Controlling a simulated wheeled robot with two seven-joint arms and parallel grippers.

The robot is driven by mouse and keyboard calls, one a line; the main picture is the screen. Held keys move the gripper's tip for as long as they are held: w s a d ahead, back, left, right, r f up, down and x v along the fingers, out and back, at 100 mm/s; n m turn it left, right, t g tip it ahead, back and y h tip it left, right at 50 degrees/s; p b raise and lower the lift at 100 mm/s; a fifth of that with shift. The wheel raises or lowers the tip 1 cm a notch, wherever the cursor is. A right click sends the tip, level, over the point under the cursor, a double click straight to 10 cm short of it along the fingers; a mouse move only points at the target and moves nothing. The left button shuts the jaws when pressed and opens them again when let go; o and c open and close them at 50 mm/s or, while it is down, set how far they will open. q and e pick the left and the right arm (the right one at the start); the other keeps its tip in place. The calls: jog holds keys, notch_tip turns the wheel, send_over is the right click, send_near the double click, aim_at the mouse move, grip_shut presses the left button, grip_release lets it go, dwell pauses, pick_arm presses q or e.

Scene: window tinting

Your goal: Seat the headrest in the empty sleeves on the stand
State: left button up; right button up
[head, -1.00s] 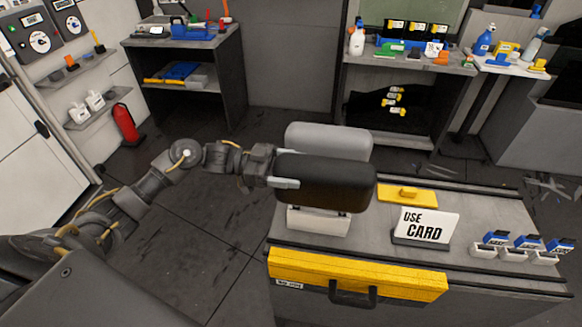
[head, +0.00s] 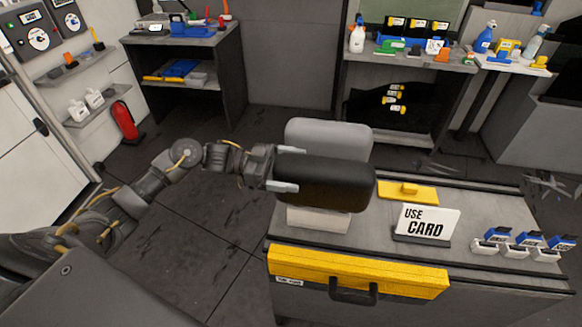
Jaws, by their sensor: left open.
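The black headrest (head: 325,184) is upright over the pale stand (head: 318,220) at the left end of the workbench. Its underside is down close to the stand's top, and no posts show between them. The sleeves are hidden, so I cannot see how the posts sit in them. A grey headrest (head: 328,138) stands just behind it. My left gripper (head: 287,168) is open at the left end of the black headrest, one finger on the near side and one on the far side. My right gripper is not in view.
On the workbench, a yellow block (head: 408,192), a "USE CARD" sign (head: 428,222) and several small blue-topped holders (head: 528,242) stand right of the stand. A yellow drawer front (head: 360,274) faces me. Floor left of the bench is clear.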

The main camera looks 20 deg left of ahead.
pick_arm(q)
jog(key=b+v, duration=0.4)
jog(key=v, duration=0.6)
jog(key=shift+a, duration=0.35)
jog(key=shift+s+r, duration=0.1)
